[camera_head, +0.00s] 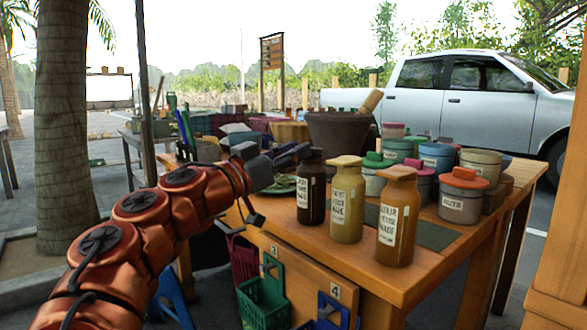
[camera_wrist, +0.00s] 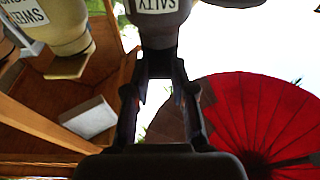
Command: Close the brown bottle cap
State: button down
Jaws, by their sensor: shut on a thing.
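The dark brown bottle (camera_head: 311,190) stands upright on the wooden table, at the left end of a row of three bottles. In the wrist view its lower-hanging label reads SALTY, and the bottle (camera_wrist: 158,22) is inverted at the top centre. My gripper (camera_head: 296,154) reaches in from the left at the bottle's top. In the wrist view my gripper (camera_wrist: 160,76) has both fingers on the dark cap (camera_wrist: 160,60) at the bottle's mouth. The fingers largely hide the cap. I cannot tell how tightly the cap sits on the neck.
A yellow bottle (camera_head: 346,205) and an orange-brown bottle (camera_head: 398,222) stand close to the right. Behind them are a dark mortar (camera_head: 340,135) and several lidded jars. The table's front edge (camera_head: 330,258) runs just below the bottles. A red umbrella (camera_wrist: 260,120) shows in the wrist view.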

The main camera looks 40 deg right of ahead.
jog(key=shift+f+h+b, duration=0.35)
jog(key=shift+h+b, duration=0.15)
jog(key=shift+b, duration=0.7)
jog(key=c, duration=1)
grip_release()
jog(key=shift+o, duration=0.2)
jog(key=shift+a, duration=0.15)
jog(key=v, duration=1.1)
jog(key=shift+a, duration=0.35)
